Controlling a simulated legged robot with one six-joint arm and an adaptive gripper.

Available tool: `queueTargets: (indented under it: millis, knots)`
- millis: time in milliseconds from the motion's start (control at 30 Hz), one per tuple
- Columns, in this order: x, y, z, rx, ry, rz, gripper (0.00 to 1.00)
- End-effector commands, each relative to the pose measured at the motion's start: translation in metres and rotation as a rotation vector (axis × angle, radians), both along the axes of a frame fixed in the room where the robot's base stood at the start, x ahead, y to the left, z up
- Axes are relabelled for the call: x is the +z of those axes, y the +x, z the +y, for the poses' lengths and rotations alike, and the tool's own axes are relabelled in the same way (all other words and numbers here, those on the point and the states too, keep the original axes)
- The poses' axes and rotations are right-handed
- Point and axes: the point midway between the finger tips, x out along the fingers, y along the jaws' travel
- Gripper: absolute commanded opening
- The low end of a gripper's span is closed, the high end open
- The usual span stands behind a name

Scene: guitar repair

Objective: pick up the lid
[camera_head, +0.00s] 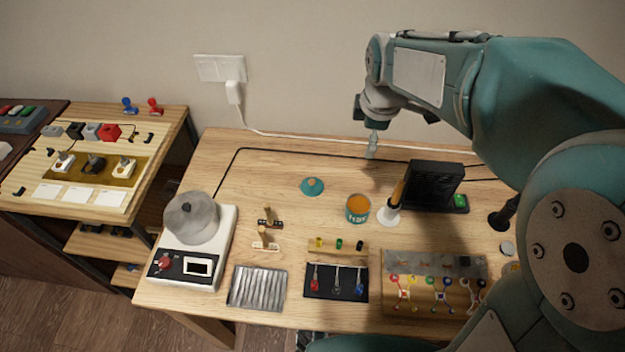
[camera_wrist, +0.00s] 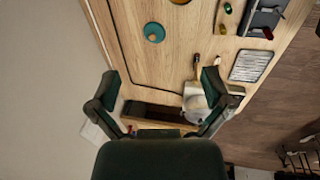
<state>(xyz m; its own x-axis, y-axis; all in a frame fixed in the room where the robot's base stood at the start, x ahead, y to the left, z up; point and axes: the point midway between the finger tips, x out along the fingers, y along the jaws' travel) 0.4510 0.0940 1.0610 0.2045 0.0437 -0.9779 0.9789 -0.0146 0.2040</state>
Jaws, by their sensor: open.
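The lid (camera_head: 312,187) is a small round teal piece with a little orange-brown knob, lying on the wooden table left of the teal jar (camera_head: 357,208), whose top shows orange. In the wrist view the lid (camera_wrist: 154,32) lies near the top, beyond my fingertips. My gripper (camera_head: 371,148) hangs near the back of the table, to the right of and behind the lid in the head view. In the wrist view my gripper (camera_wrist: 160,76) has its two fingers wide apart with nothing between them.
A white device with a grey bowl (camera_head: 191,218) stands at the table's left. A black stand (camera_head: 433,186) and a white-based iron holder (camera_head: 388,215) are right of the jar. A black cable (camera_head: 300,151) runs behind the lid. Wood around the lid is clear.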

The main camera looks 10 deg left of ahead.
Motion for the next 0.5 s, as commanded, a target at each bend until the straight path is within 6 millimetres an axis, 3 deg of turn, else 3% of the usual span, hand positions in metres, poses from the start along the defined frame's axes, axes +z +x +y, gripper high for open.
queueTargets:
  millis: [200, 500]
  knots:
    - [-0.042, 0.038, 0.033, 0.340, -0.066, 0.053, 1.00]
    - [-0.111, 0.078, 0.080, 0.817, -0.132, 0.116, 1.00]
